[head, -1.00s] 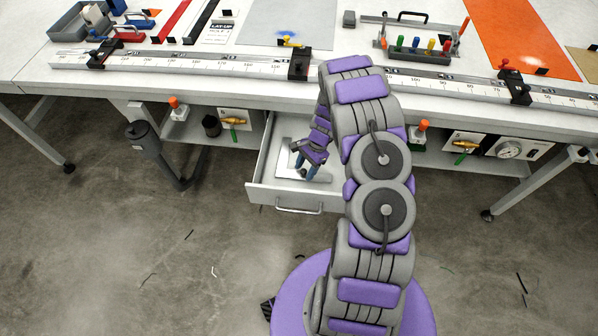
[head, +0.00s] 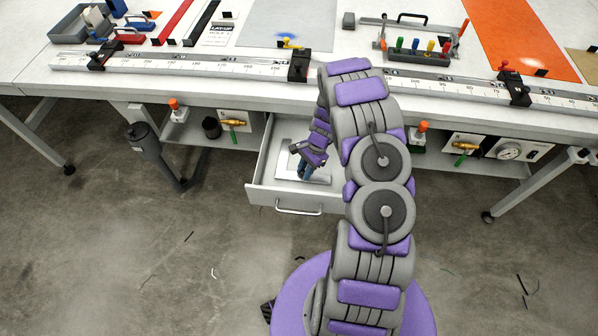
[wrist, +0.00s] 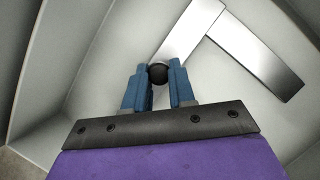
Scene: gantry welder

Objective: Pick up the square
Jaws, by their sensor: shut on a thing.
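The square (wrist: 262,58) is a flat, L-shaped silver metal piece in the open drawer (head: 262,190). In the wrist view one leg runs from the corner down toward my fingers, the other toward the right. A round black knob (wrist: 158,74) shows at the near end of the first leg. My gripper (wrist: 159,78) has blue fingers closed on this knob from both sides. In the head view my gripper (head: 304,174) is down inside the drawer, and the square is partly hidden behind it. I cannot tell whether the square touches the drawer floor.
The drawer walls stand close around my gripper, with a handle (head: 298,211) on the front. The white bench (head: 180,85) overhangs the drawer at the back. A grey post-like device (head: 150,150) stands to the left.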

